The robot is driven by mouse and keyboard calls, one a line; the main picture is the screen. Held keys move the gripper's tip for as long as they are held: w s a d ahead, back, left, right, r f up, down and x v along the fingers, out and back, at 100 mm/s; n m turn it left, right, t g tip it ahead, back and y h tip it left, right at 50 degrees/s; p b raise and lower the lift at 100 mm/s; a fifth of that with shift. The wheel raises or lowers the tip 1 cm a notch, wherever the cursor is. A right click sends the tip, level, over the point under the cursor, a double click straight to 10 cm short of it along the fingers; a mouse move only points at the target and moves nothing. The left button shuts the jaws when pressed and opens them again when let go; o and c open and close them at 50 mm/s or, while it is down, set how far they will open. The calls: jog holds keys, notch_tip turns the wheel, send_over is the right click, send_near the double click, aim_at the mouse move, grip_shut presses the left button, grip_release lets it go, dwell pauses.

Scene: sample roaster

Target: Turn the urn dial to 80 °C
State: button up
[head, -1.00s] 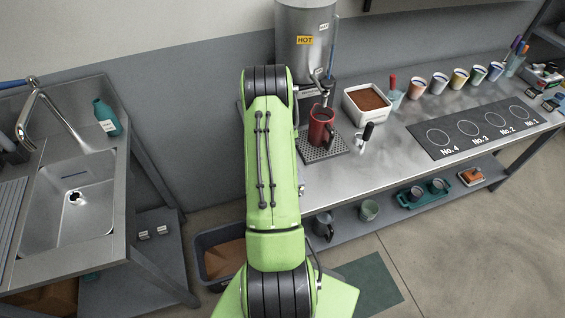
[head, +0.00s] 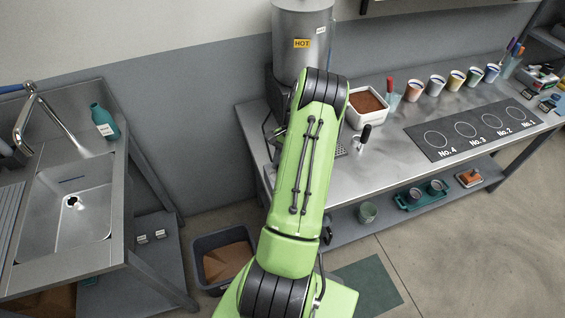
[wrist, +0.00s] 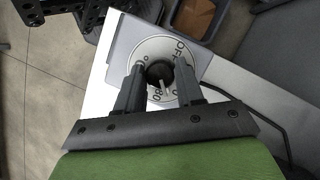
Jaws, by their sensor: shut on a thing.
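The urn (head: 290,58) is a tall metal cylinder with a yellow HOT label at the back of the counter in the head view. Its dial (wrist: 150,48) is a pale disc with dark markings in the wrist view; OFF shows at the upper right and 80 at the bottom. The black knob (wrist: 157,73) is at its centre. A pale pointer line on the knob points down, close to the 80; the exact alignment is hard to tell. My gripper (wrist: 160,70) is shut on the knob, one finger on each side. In the head view my arm hides the gripper and dial.
A white container of brown grounds (head: 369,119), a black-handled tool (head: 364,138) and several cups stand to the right on the counter (head: 400,148). A bin (head: 224,252) is on the floor. The sink (head: 75,225) is at the left.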

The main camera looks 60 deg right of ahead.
jog(key=m, duration=0.1)
jog(key=m+t+p, duration=0.1)
jog(key=m, duration=0.2)
jog(key=shift+s+a+m+t+h+p, duration=0.1)
jog(key=shift+a+m+t+h+p, duration=0.2)
jog(key=shift+m+p, duration=0.1)
dwell(0.5)
jog(key=o, duration=1)
jog(key=shift+d, duration=0.1)
jog(key=p+v, duration=0.1)
jog(key=v, duration=1.4)
jog(key=shift+s+r+p, duration=0.25)
jog(key=shift+r+p, duration=0.1)
jog(key=shift+r, duration=0.05)
